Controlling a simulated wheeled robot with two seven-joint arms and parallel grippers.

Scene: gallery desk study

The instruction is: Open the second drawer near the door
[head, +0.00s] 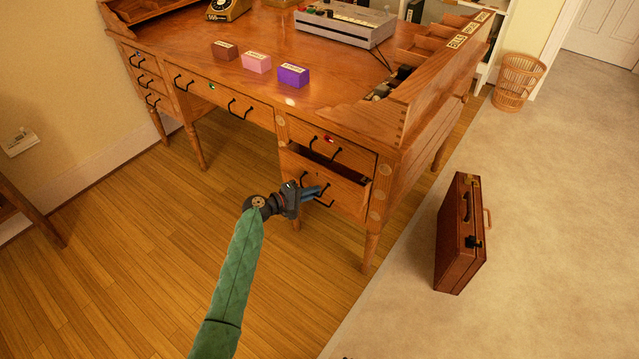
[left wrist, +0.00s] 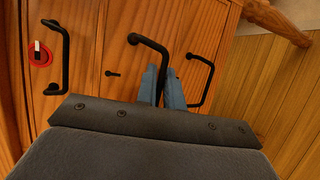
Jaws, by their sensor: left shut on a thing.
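The wooden desk has a drawer stack at its right end, on the door side. The second drawer (head: 348,190) there is partly pulled out, with a dark gap above its front. The top drawer (head: 353,155), with a red mark, looks closed. My left gripper (head: 318,191) is at the second drawer's front, its blue fingers shut on a black drawer handle. In the left wrist view the fingers (left wrist: 165,88) close around one leg of this handle (left wrist: 148,42). Another black handle (left wrist: 201,78) is just to the right. My right gripper is out of view.
A brown briefcase (head: 461,235) stands on the pale carpet right of the desk. A wicker basket (head: 518,82) is farther back near the white door (head: 606,30). Coloured boxes (head: 257,62) sit on the desktop. The wooden floor in front of the drawers is clear.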

